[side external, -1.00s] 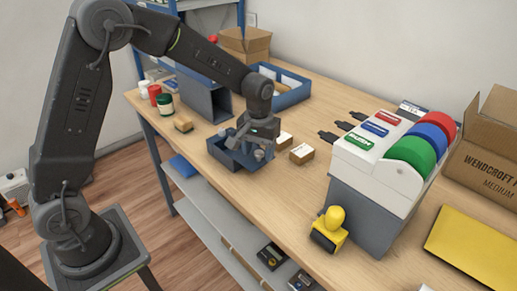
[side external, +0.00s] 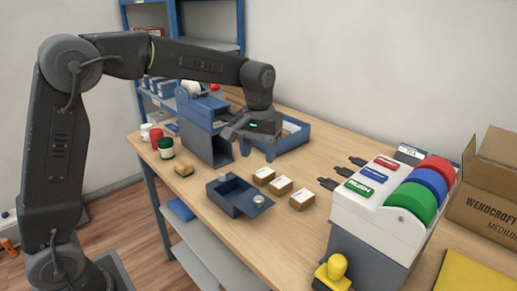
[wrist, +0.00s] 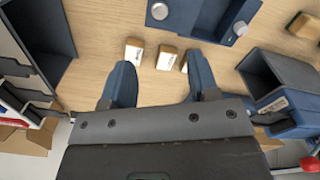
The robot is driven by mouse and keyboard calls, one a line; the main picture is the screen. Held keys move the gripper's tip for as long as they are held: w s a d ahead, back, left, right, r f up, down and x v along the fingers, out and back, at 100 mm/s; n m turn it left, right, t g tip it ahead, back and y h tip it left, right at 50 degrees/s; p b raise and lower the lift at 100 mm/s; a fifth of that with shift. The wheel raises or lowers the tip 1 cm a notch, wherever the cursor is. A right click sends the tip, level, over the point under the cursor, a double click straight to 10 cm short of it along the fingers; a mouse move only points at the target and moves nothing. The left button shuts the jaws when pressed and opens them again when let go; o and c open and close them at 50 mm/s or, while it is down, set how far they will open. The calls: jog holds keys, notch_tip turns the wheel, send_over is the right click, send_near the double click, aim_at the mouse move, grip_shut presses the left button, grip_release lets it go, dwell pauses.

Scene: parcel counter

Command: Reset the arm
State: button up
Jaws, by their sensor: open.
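My gripper (side external: 257,152) hangs in the air above the far part of the counter, its fingers pointing down. In the wrist view my gripper (wrist: 160,75) has its two blue-grey fingers wide apart with nothing between them. A small dark blue tray (side external: 222,190) with round metal knobs sits on the counter, nearer the front edge than my gripper; part of it shows at the top of the wrist view (wrist: 180,20). Three small cartons stand beside the tray, one of them here (side external: 302,199). They lie beyond the fingertips in the wrist view (wrist: 134,52).
A white and grey dispenser (side external: 375,215) with green, blue and red rolls stands at right. A yellow stamp (side external: 333,272) is before it. A grey open holder (side external: 208,147) and a blue bin (side external: 295,135) are near my gripper. A cardboard box (side external: 495,190) stands far right.

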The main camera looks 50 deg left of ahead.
jog(key=shift+r, duration=0.25)
jog(key=s+r+m+t, duration=0.1)
jog(key=s+m+t, duration=0.3)
jog(key=s, duration=1.9)
jog(key=shift+s+d+r+m+t, duration=0.25)
jog(key=shift+d+m+t, duration=0.15)
jog(key=shift+t, duration=0.4)
